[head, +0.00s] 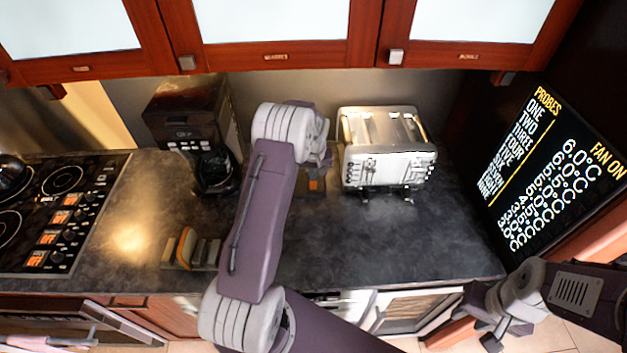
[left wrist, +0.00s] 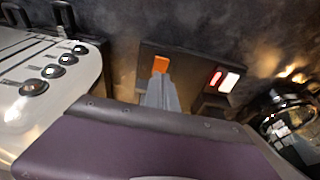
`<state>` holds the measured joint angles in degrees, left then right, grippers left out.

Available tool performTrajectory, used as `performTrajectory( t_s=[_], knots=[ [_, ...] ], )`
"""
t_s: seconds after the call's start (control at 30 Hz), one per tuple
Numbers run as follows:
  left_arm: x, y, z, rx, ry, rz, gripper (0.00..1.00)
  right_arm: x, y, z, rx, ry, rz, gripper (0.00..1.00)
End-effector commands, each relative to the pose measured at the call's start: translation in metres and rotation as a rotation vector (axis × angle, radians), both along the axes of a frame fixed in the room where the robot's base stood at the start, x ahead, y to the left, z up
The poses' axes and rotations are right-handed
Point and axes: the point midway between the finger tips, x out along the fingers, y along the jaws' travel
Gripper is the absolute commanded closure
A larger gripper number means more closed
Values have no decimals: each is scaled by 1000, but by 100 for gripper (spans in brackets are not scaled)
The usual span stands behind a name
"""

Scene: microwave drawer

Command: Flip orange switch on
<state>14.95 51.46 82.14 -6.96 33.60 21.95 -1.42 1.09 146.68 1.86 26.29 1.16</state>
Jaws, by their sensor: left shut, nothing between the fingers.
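In the left wrist view, a small orange switch (left wrist: 160,63) sits on a dark panel (left wrist: 190,66). My left gripper (left wrist: 160,78) is shut and empty, its fingertips right at the switch's lower edge. I cannot tell whether they touch it. Beside the switch, a red and white lit element (left wrist: 225,80) sits on the same panel. In the head view, my left gripper (head: 318,160) is at the back of the counter, and my wrist hides most of the panel. My right gripper (head: 490,325) is low at the right, away from the counter; its fingers are unclear.
A silver toaster (head: 385,150) stands just right of my left gripper. A coffee maker (head: 190,120) stands to its left. Cabinets hang above.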

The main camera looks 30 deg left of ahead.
Motion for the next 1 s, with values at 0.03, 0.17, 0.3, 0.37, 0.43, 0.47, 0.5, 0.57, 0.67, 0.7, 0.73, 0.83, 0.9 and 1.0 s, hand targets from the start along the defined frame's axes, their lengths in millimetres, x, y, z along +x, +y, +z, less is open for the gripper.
performTrajectory(
  t_s=[0.03,0.17,0.3,0.37,0.43,0.47,0.5,0.57,0.67,0.7,0.73,0.83,0.9,1.0],
  knots=[
    [-2,-1,-7,-1,5,0,100,0,0,7,0,0,0,64],
    [-4,-2,-24,-1,2,-1,100,0,0,12,0,0,0,64],
    [-4,-3,-34,0,0,0,100,0,0,14,0,0,0,64],
    [-4,-3,-36,0,0,-1,100,0,0,14,0,0,0,64],
    [-4,-3,-37,0,0,-1,100,0,0,14,0,0,0,64],
    [-4,-3,-37,0,0,-1,100,0,0,14,0,0,0,64],
    [-4,-3,-37,0,0,0,100,0,0,13,0,0,0,64],
    [-4,-3,-37,0,0,-1,100,0,0,13,0,0,0,64],
    [-4,-3,-38,0,0,0,100,0,0,12,0,0,0,64],
    [-5,-3,-41,0,0,0,100,0,0,9,0,0,0,64],
    [-5,-3,-43,0,0,-1,100,0,0,5,0,0,0,64],
    [-6,-4,-44,0,0,-1,100,0,0,3,0,1,0,64],
    [-6,-4,-43,0,0,-1,100,0,0,4,0,0,0,64],
    [-6,-4,-43,0,0,-1,100,0,0,4,0,0,0,64]
  ],
)
